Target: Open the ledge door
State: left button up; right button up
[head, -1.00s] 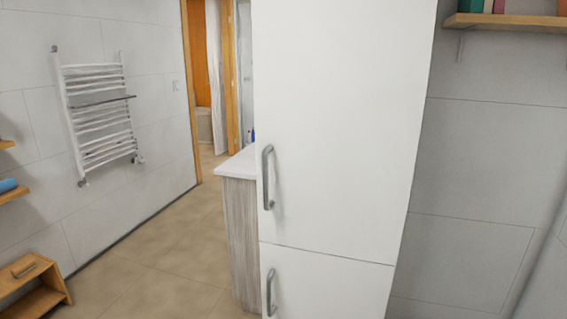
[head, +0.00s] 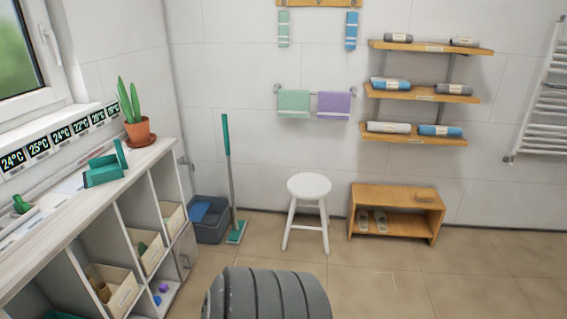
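The ledge (head: 60,215) is a long white-topped unit under the window at the left of the head view, with open compartments in its front. At its far end is a small grey-wood door (head: 189,243) with a small handle (head: 185,263) on its face. The door looks closed, flush with the ledge front.
Beyond the ledge stand a dark bin (head: 208,222), a teal mop (head: 229,170), a white stool (head: 310,190) and a wooden bench (head: 395,197). A potted plant (head: 138,132) and teal dustpan (head: 103,172) are on the ledge. Floor (head: 480,280) at right is clear.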

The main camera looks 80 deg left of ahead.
aim_at(185, 250)
jog(key=j+u, duration=0.35)
jog(key=j, duration=0.4)
jog(key=j+u, duration=0.3)
jog(key=j, duration=0.45)
jog(key=u, duration=2.75)
